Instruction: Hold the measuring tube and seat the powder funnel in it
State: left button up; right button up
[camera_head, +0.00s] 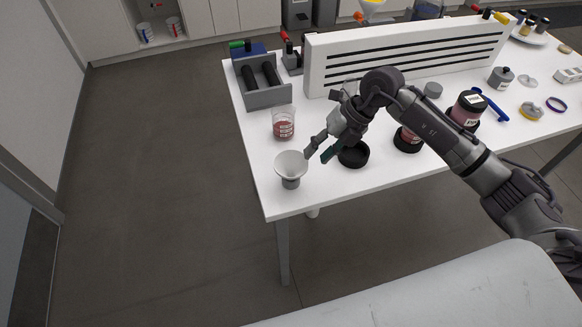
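The powder funnel (291,162), a pale grey cone, stands upright near the front left corner of the table. A short grey cylindrical part (291,183) shows below its cone; I cannot tell whether this is its stem or a separate holder. A clear cup (284,124) with red powder and markings stands behind it; I cannot tell whether this is the measuring tube. My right gripper (317,155) is just right of the funnel, its fingers apart and pointing down-left, with nothing visible between them. My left gripper is not in view.
A black round dish (353,155) sits right of my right gripper. Dark-lidded jars (468,108) stand farther right, partly behind my arm. A grey rack (264,95) and a white slotted panel (405,55) stand behind. The table's front edge is close to the funnel.

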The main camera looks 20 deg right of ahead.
aim_at(294, 174)
jog(key=p+x, duration=0.1)
jog(key=x, duration=0.1)
jog(key=p+x, duration=0.1)
jog(key=x, duration=0.2)
jog(key=shift+w+a+p, duration=0.2)
jog(key=shift+a+p, duration=0.15)
jog(key=shift+a, duration=0.15)
jog(key=shift+a+f, duration=0.1)
jog(key=shift+f, duration=0.25)
grip_shut()
